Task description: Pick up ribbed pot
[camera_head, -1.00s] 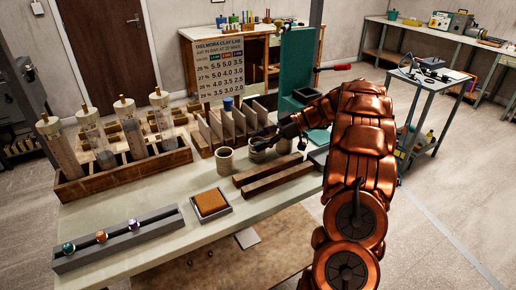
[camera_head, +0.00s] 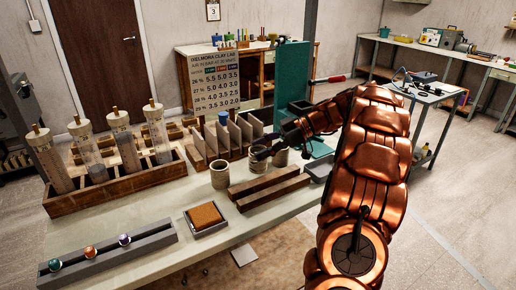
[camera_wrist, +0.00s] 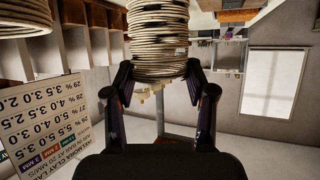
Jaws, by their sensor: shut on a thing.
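My gripper (camera_head: 266,152) is shut on a ribbed pot (camera_head: 258,161), the middle one of a row on the bench. In the wrist view the pot (camera_wrist: 158,40) stands between both fingertips, pale with dark bands between its ribs. The head view does not clearly show whether its base touches the bench. A second pale pot (camera_head: 220,175) stands apart to its left, and a ribbed pot also shows at the upper left of the wrist view (camera_wrist: 25,18). A third pot (camera_head: 281,157) stands close on the right, partly behind my gripper.
Two dark bars (camera_head: 268,190) lie in front of the pots. A slotted wooden rack (camera_head: 200,150) and a printed sign (camera_head: 213,80) stand behind. A green upright press (camera_head: 292,75) stands at the back right. An orange pad in a tray (camera_head: 205,216) lies front left.

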